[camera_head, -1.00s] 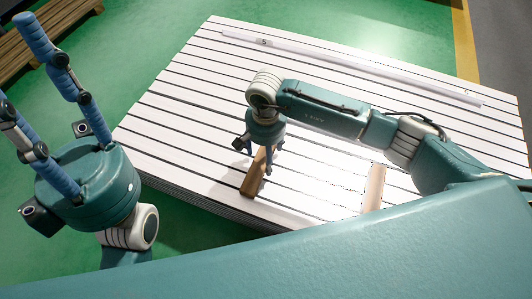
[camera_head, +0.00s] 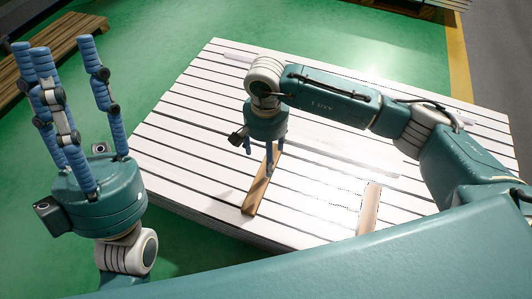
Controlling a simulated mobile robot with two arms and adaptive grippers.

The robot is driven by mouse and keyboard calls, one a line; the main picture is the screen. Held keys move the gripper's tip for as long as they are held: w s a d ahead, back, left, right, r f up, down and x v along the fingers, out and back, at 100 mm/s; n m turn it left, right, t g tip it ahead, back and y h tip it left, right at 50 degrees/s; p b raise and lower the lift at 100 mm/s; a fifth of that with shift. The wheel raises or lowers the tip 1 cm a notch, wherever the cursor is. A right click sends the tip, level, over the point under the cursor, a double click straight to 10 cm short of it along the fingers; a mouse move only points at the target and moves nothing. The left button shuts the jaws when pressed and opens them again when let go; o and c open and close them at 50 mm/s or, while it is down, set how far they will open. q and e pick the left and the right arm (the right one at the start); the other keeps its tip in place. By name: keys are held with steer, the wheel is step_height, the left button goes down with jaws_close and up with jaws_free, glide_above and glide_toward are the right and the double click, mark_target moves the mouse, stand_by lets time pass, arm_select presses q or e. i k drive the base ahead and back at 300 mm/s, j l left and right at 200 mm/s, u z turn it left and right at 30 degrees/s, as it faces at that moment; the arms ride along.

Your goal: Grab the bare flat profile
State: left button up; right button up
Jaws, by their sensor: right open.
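A long pale flat strip (camera_head: 240,59) lies along the far side of the slatted white table, partly behind my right arm and washed out by glare. I cannot tell for sure that it is the bare flat profile. My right gripper (camera_head: 267,160) is open and points down over the near part of the table. Its fingers are around or just above a narrow wooden bar (camera_head: 256,197); I cannot tell if they touch it. My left gripper (camera_head: 55,48) is open and empty, its fingers pointing up, left of the table and away from everything on it.
The slatted white table (camera_head: 180,130) stands on a green floor. A second wooden bar (camera_head: 369,210) lies on its near right part. A wooden pallet (camera_head: 60,46) is at the upper left, behind my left gripper. My own teal body covers the bottom of the view.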

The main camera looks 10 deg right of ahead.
mark_target(330, 145)
steer(key=z, duration=1.05)
